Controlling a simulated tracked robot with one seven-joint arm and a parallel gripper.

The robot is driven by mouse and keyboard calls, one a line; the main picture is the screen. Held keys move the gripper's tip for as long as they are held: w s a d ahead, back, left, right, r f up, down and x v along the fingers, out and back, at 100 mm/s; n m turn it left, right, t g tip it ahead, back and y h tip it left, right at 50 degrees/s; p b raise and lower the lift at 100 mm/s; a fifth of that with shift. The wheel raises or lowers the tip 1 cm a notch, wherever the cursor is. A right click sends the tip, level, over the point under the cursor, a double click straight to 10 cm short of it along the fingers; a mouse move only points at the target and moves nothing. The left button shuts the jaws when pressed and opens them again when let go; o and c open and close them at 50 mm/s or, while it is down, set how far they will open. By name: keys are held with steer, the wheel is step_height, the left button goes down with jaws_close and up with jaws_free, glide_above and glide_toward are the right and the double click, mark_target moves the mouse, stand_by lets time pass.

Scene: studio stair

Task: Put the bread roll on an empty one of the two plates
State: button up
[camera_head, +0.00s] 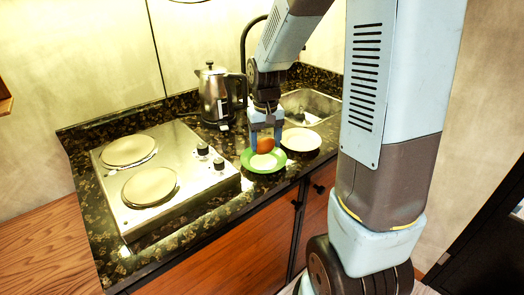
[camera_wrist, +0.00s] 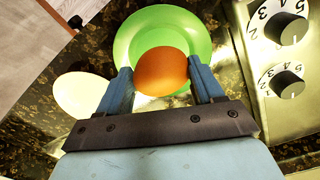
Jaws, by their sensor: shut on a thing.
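The bread roll (camera_head: 266,145), round and orange-brown, is between the two blue fingers of my gripper (camera_head: 265,139), which is shut on it. In the wrist view the roll (camera_wrist: 162,72) sits between the fingertips (camera_wrist: 158,74), with the green plate (camera_wrist: 138,27) behind it. In the head view the green plate (camera_head: 250,167) lies near the counter's front edge, and the roll shows over its far part. I cannot tell whether the roll touches it. The white plate (camera_head: 302,139) lies to the right, bare; it also shows in the wrist view (camera_wrist: 75,95).
A steel cooktop (camera_head: 185,157) with two round burners and knobs is left of the green plate. A steel kettle (camera_head: 212,98) stands behind. A sink (camera_head: 311,107) lies beyond the white plate. The dark stone counter ends just in front of the plates, above wooden cabinets (camera_head: 235,255).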

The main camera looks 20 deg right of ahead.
mark_target(264, 150)
steer(key=shift+w+f, duration=0.35)
steer(key=shift+f, duration=0.15)
steer(key=shift+w+f, duration=0.1)
steer(key=shift+f, duration=1.5)
steer(key=o, duration=1.1)
steer(key=shift+f, duration=0.1)
steer(key=shift+o, duration=0.2)
